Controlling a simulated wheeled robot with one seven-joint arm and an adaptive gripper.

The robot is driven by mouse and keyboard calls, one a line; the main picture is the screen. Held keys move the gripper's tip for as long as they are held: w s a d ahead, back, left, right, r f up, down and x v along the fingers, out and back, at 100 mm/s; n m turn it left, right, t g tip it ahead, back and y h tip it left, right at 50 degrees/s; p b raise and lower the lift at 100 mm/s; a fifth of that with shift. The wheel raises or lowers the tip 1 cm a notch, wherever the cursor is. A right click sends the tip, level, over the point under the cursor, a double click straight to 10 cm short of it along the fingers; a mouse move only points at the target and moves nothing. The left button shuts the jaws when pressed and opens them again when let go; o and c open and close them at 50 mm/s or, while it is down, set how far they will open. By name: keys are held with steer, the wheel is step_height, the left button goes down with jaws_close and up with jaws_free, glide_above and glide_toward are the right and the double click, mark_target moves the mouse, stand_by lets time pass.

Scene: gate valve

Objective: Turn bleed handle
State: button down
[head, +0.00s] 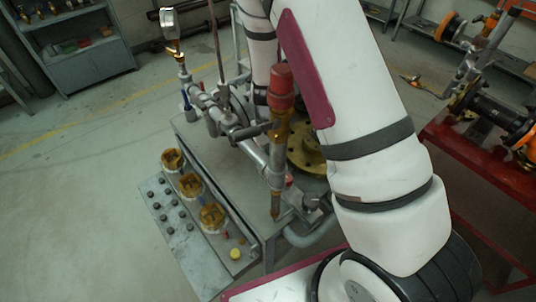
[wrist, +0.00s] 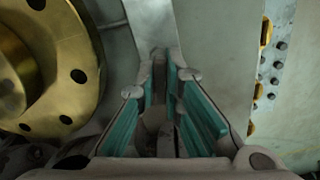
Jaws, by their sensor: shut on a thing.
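My gripper (wrist: 163,82) shows in the wrist view, with teal pads on both fingers. It is shut on a narrow grey part that I take for the bleed handle (wrist: 153,122). The handle sits low between the pads and is mostly hidden by the fingers. In the head view my arm and the pipework hide the gripper, so the grip does not show there. The pipe assembly (head: 277,160), with a red-capped fitting (head: 281,85), stands on a grey bench (head: 196,135).
A brass flange (wrist: 72,62) is close to the left of my fingers; it also shows in the head view (head: 305,150). Several brass fittings (head: 190,184) line the bench's left side. A pressure gauge (head: 170,22) rises at the back. A red bench (head: 450,150) is at right. Floor at left is clear.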

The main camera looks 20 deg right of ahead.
steer(key=m, duration=1.5)
stand_by(0.5)
steer(key=c, duration=1.7)
jaws_free()
